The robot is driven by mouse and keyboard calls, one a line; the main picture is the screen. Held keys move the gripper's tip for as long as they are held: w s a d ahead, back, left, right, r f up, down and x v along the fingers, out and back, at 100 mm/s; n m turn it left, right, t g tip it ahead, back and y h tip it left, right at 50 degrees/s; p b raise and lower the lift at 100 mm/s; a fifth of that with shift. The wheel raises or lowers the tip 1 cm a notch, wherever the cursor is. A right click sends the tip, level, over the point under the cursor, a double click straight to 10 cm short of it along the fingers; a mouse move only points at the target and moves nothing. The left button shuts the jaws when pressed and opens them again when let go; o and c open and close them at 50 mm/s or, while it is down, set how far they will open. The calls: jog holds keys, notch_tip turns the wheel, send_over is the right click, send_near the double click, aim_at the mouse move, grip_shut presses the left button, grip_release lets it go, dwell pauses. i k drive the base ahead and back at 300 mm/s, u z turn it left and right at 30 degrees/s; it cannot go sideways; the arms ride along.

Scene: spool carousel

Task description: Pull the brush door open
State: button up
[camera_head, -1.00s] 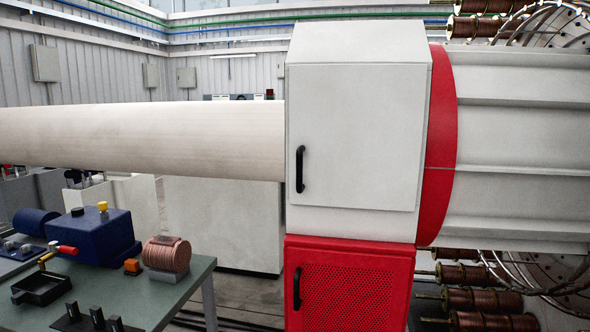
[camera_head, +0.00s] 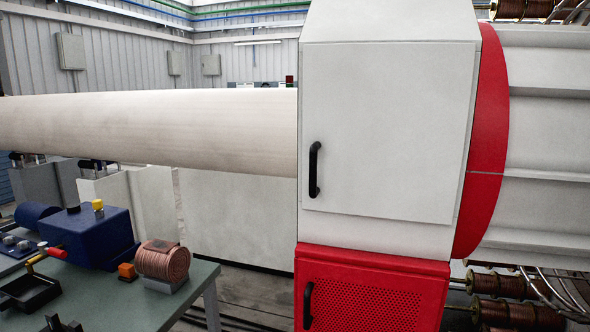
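A white cabinet door (camera_head: 400,130) with a black vertical handle (camera_head: 314,169) on its left side stands right of centre in the head view. It is shut. Below it is a red perforated door (camera_head: 375,300) with a black handle (camera_head: 308,305) at its left edge. It also looks shut, and its lower part is cut off by the frame. I cannot tell from any label which one is the brush door. My gripper is not in view.
A green-topped table (camera_head: 120,302) at the lower left bears a blue box (camera_head: 92,236), a copper coil (camera_head: 163,260) and small tools. A long pale cylinder (camera_head: 150,130) runs into the cabinet's left side. A red flange (camera_head: 484,140) and copper spools (camera_head: 495,283) lie right.

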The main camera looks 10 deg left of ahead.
aim_at(385, 124)
jog(key=u, duration=0.35)
jog(key=i, duration=0.7)
jog(key=u, duration=0.75)
jog(key=i, duration=0.8)
jog(key=u, duration=0.4)
